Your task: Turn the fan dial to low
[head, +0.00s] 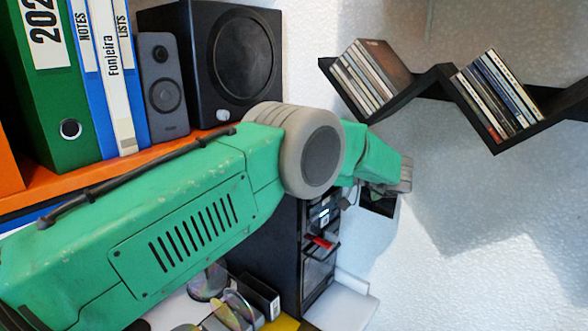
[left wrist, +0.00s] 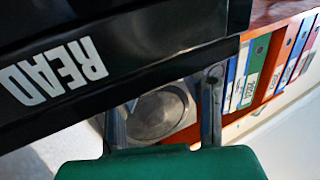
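My left arm, green with a grey joint, crosses the head view from the left. Its far end with my left gripper (head: 392,186) is by the white wall, mostly hidden behind the arm. In the left wrist view my left gripper (left wrist: 163,118) has its two fingers well apart. A grey round disc on a lighter plate (left wrist: 158,112) shows between and beyond them; I cannot tell whether it is part of the fan. No fan dial can be made out for certain in either view. My right gripper is not in view.
A black tower (head: 318,262) with a red part stands below my arm. Zigzag black shelves (head: 437,76) hold disc cases on the wall. A black speaker (head: 190,50) and binders stand on the orange shelf. A black panel lettered READ (left wrist: 60,75) fills the wrist view's upper left.

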